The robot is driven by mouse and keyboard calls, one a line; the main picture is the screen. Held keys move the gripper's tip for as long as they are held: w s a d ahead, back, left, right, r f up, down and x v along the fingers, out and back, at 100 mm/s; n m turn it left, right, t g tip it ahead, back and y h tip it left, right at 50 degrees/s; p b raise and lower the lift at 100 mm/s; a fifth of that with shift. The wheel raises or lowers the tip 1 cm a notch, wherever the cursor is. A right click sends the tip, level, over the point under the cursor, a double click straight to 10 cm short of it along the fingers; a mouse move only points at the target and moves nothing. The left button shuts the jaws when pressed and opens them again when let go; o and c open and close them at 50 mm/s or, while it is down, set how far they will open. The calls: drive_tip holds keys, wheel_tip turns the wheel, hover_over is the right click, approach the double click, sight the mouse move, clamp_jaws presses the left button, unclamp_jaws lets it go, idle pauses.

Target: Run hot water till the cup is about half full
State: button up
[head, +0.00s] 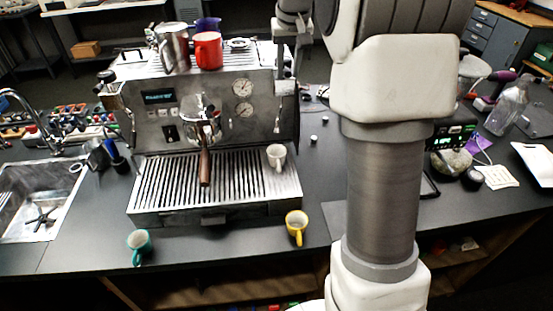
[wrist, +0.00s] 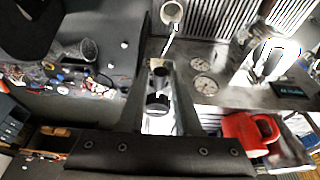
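The espresso machine (head: 215,110) stands on the dark counter. A white cup (head: 277,157) stands upright on the right of the slatted drip tray (head: 150,190), below a thin spout (head: 277,122). The cup also shows at the top of the wrist view (wrist: 172,12); its water level is too small to tell, and no stream is clear. My gripper (head: 283,72) is above the machine's right end, pointing down. In the wrist view its fingers (wrist: 160,78) are on either side of a small metal knob-like part (wrist: 158,100); I cannot tell whether they press on it.
A red mug (head: 208,50) and a steel pitcher (head: 174,47) stand on the machine's top. A portafilter with a wooden handle (head: 205,167) is at the group head. A teal cup (head: 139,246) and a yellow cup (head: 296,227) stand at the counter's front. A sink (head: 25,205) is at left.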

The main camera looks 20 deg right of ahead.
drive_tip(key=shift+d, duration=0.1)
drive_tip(key=d+n+y+p, duration=0.1)
drive_tip(key=n+p, duration=0.1)
drive_tip(key=n, duration=0.1)
drive_tip(key=d+n+y+p, duration=0.1)
drive_tip(key=d+n+p, duration=0.1)
drive_tip(key=n, duration=0.1)
drive_tip(key=w+d+n+p, duration=0.1)
drive_tip(key=d+n+p, duration=0.1)
drive_tip(key=n, duration=0.2)
drive_tip(key=shift+w+d+g+y, duration=0.1)
drive_tip(key=shift+d+g+y, duration=0.1)
drive_tip(key=shift+g+y, duration=0.2)
idle(0.7)
idle(4.3)
